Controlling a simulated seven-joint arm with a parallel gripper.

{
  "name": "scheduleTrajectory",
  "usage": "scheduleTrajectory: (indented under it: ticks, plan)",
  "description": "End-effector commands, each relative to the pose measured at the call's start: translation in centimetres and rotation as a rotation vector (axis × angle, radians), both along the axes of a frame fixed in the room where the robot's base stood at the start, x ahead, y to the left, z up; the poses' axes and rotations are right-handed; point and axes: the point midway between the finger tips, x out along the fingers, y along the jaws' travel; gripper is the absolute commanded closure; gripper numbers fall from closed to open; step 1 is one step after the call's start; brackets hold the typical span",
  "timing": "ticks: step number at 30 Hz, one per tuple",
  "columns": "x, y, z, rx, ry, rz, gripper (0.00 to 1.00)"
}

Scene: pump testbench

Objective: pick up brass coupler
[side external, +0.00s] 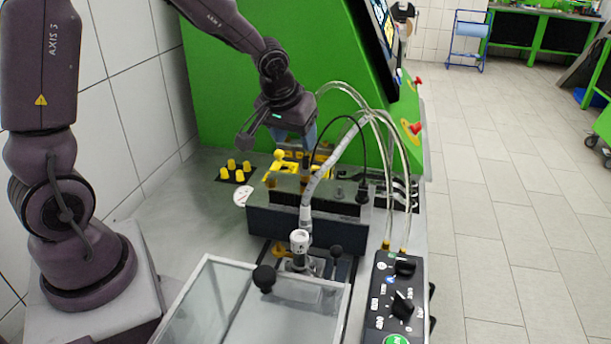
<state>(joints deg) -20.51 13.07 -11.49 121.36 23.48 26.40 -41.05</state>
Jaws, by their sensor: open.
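My gripper (308,152) is at the back of the bench, pointing down above a yellow fixture (279,160) and behind a dark block. Its jaws are open, though the fingertips are small and partly hidden by the block and hose. I cannot make out for certain which part is the brass coupler. Several yellow pegs (231,163) stand on a small black plate to the left of the gripper. Small brass-coloured fittings (386,244) sit at the hose ends on the control box.
A long dark block (264,222) stands across the bench in front of the gripper. Clear hoses (379,128) and a grey hose (330,168) arch close by on the right. A glass-walled tank (205,300) and a black control box (380,305) are nearer.

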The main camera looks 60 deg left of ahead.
Motion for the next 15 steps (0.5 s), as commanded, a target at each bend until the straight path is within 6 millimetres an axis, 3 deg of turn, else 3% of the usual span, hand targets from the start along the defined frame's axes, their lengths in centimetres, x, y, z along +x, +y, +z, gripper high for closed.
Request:
scheduleTrajectory:
  ticks: [15]
  plan:
    - [2.5,1.4,-6.8,0.008,0.007,-0.026,0.46]
